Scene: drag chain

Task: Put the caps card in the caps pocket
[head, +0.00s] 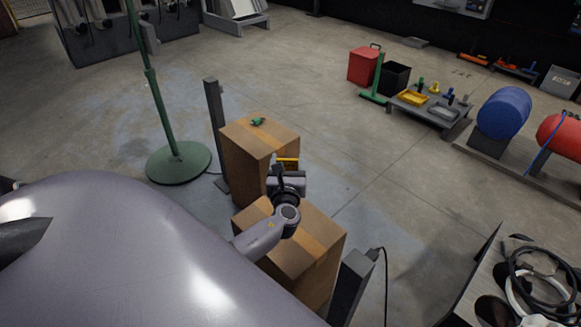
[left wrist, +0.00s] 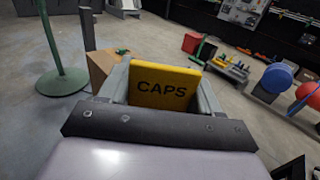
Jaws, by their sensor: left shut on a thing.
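The caps card (left wrist: 160,88) is a yellow plate with the dark word CAPS, facing the camera in the left wrist view. My left gripper (left wrist: 163,88) is shut on it, one grey finger on each side. In the head view the yellow card (head: 288,163) shows as a thin strip at the tip of my left gripper (head: 286,172), near the right side of the far cardboard box. I cannot make out the caps pocket in either view. My right gripper is not in view.
Two cardboard boxes (head: 252,155) (head: 318,240) stand by my left arm, with a small green object (head: 258,121) on the far one. A green stand (head: 178,162) is to the left. A low platform with trays (head: 430,110) and blue and red drums (head: 504,112) are to the right. Open floor lies between.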

